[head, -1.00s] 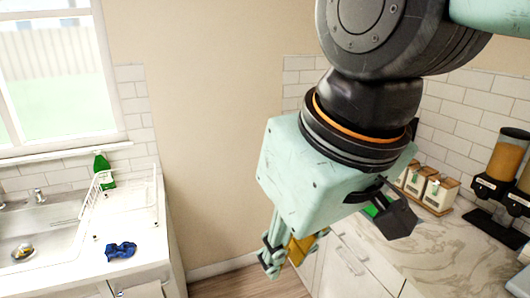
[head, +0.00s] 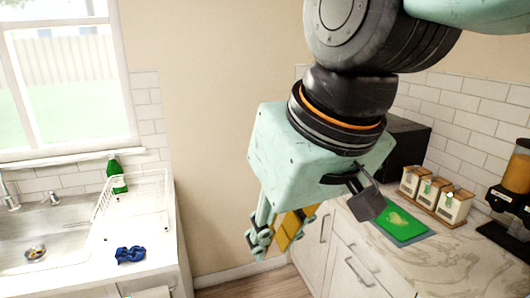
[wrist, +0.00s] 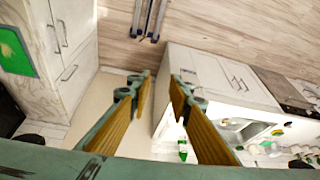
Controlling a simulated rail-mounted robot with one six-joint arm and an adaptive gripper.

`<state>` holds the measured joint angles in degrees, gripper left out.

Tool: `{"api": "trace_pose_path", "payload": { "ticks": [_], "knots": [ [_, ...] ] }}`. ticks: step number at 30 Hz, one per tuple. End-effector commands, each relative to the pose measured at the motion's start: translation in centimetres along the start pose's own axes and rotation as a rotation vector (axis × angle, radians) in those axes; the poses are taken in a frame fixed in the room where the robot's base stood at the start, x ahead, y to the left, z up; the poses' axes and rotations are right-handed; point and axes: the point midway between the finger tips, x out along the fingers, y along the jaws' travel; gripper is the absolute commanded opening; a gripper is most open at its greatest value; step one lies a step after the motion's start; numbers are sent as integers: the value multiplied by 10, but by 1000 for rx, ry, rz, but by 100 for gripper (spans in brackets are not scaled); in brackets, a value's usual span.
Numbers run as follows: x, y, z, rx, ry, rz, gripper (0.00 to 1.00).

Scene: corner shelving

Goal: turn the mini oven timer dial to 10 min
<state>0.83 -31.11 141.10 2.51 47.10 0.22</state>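My gripper (head: 271,238) hangs in mid-air between the two counters, pointing down. In the wrist view the two yellow-padded fingers (wrist: 162,80) stand apart with nothing between them, so it is open. A black box-shaped appliance (head: 408,142) stands at the back of the right counter, partly hidden behind my arm. It may be the mini oven, but its front is not visible. No timer dial or dial marking can be made out in either view. My gripper is well apart from the box.
The right counter (head: 440,262) holds a green board (head: 402,224), several lidded canisters (head: 438,195) and a cereal dispenser (head: 512,190). On the left are a sink (head: 35,245), a drying rack (head: 140,200), a green bottle (head: 117,178) and a blue cloth (head: 130,254). Floor lies between.

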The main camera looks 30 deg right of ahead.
Motion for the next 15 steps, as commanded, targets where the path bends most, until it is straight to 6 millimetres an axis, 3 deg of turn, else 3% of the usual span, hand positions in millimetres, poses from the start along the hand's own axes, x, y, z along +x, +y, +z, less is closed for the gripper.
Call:
{"api": "trace_pose_path", "payload": {
  "ticks": [15],
  "knots": [
    [23, -5, -162, 166, 181, -63, 19]
  ]
}}
